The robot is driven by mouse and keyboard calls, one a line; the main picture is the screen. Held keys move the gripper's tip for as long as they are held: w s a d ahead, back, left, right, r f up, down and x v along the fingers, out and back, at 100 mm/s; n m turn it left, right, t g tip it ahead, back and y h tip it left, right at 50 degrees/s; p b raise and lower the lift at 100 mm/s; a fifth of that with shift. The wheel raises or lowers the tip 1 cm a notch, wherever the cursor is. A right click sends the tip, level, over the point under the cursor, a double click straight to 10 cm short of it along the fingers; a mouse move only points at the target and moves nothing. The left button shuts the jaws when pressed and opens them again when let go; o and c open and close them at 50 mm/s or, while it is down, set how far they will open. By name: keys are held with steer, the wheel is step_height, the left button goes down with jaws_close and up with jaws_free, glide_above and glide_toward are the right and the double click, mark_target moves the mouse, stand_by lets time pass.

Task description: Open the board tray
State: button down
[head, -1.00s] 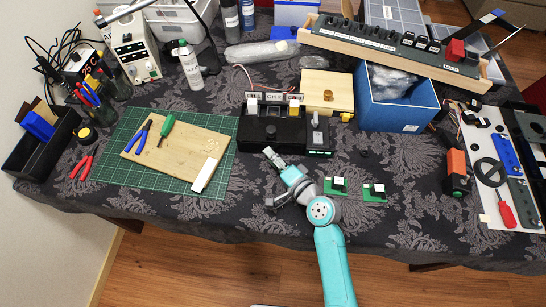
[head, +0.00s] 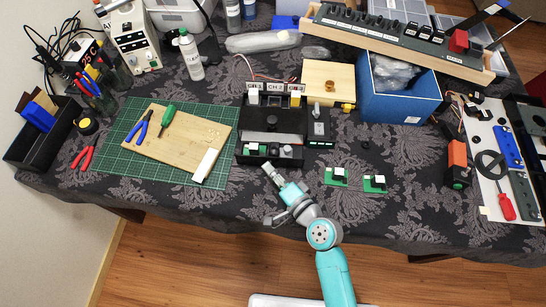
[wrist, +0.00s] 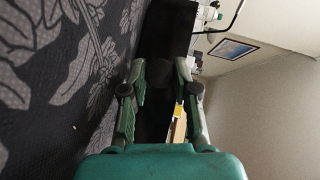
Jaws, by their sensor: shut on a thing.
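The black unit (head: 272,112) with channel labels stands at the middle of the table. Its board tray (head: 243,158) is slid out at the front, towards me, and small green and white parts show in it. My gripper (head: 267,166) is at the tray's front face and shut on its front, seemingly on a handle that the fingers hide. In the wrist view my gripper (wrist: 162,76) has its two fingers on either side of a dark part in front of the black tray.
Two green boards (head: 336,177) (head: 375,184) lie on the cloth right of my gripper. A small dark device (head: 319,130) stands beside the unit. A wooden board with tools (head: 180,145) lies on a green mat (head: 122,160) at left. A blue box (head: 400,98) is behind right.

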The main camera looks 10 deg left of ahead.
steer(key=shift+s, duration=0.75)
steer(key=c, duration=1.1)
jaws_free()
steer(key=shift+c, duration=0.2)
steer(key=v, duration=1.2)
